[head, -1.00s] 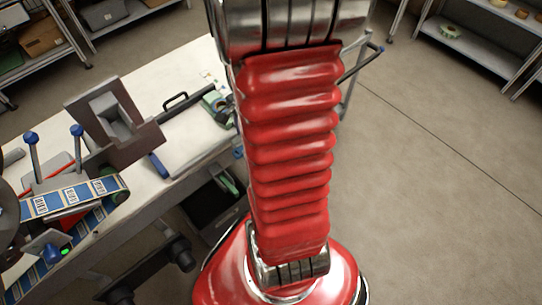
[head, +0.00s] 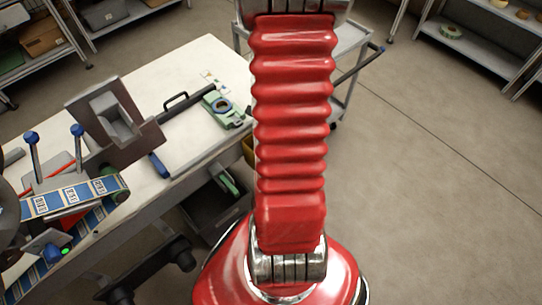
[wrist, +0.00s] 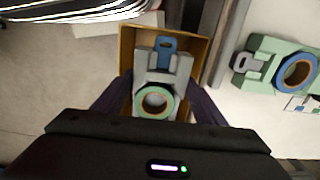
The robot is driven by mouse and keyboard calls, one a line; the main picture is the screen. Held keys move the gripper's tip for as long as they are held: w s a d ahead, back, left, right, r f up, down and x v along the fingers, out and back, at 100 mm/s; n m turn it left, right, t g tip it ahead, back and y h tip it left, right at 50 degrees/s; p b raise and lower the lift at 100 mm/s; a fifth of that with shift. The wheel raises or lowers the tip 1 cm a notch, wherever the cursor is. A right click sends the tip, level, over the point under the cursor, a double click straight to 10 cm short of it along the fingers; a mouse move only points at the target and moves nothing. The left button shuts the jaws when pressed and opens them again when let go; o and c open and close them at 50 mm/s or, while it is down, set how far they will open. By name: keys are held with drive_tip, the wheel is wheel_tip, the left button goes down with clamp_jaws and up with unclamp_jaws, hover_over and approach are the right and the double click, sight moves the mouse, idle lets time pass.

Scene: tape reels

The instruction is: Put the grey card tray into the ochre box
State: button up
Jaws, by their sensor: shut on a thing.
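The grey card tray (wrist: 183,68) is between the two dark fingers of my gripper (wrist: 161,88) in the wrist view, and the gripper is shut on it. A green-rimmed tape reel (wrist: 140,104) and a blue part (wrist: 166,46) show on the tray. The ochre box (wrist: 126,42) lies behind the tray, its rim around the tray's far part. I cannot tell how far the tray is above the box floor. In the head view a strip of the ochre box (head: 247,149) shows at the table's edge, partly behind my arm. My gripper is outside that view.
A green holder (wrist: 261,71) with a blue ring lies on the white table, right of the box. The white table (head: 205,65) also bears a brown stand (head: 115,120) and a black handle. A grey cart (head: 345,40) stands behind my arm. Open floor lies to the right.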

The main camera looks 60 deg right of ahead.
wheel_tip(320, 180, down, 10)
idle(0.5)
drive_tip(key=shift+f, duration=0.1)
drive_tip(key=shift+f, duration=1.9)
drive_tip(key=o, duration=0.9)
